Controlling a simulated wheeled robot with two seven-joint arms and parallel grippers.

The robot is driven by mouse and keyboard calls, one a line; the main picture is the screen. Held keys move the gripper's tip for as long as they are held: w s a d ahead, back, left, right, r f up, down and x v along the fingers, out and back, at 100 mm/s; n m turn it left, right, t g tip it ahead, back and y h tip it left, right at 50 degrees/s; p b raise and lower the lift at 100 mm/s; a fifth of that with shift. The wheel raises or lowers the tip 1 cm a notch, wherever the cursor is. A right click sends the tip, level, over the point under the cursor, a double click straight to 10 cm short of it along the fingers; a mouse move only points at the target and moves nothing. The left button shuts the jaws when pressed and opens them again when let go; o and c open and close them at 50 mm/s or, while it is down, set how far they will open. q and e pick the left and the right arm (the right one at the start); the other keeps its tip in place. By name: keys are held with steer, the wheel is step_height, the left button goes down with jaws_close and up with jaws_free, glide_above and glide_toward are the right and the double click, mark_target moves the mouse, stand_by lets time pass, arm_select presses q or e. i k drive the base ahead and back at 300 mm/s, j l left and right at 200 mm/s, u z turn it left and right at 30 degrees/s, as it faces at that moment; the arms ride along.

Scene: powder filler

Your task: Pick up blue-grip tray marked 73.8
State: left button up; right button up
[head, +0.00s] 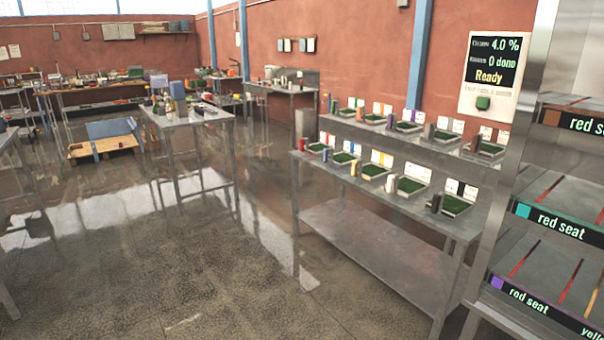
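A tray with a small blue grip (326,154) at its left end stands on the lower front tier of the metal rack on the right. Its bed (344,158) is dark green, with a white card bearing a blue patch (352,148) behind it. It is second from the left in its row, between a red-grip tray (318,147) and a yellow-grip tray (374,171). It is small and far off, and no 73.8 mark is readable. Neither of my grippers is in view.
More trays with differently coloured grips fill both tiers. A wall panel (490,72) reads "Ready". A shelf unit (560,225) labelled "red seat" stands close on the right. A metal table (190,117) and wooden pallet (105,145) stand farther left. The floor (190,275) ahead is clear.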

mark_target(352, 151)
steer(key=i+j+z, duration=0.15)
steer(key=i+z, duration=0.2)
steer(key=i, duration=1.8)
steer(key=i+z, duration=0.1)
steer(key=i, duration=0.75)
steer(key=i+j+z, duration=0.1)
steer(key=i, duration=0.7)
steer(key=i+j+z, duration=0.1)
steer(key=i, duration=0.75)
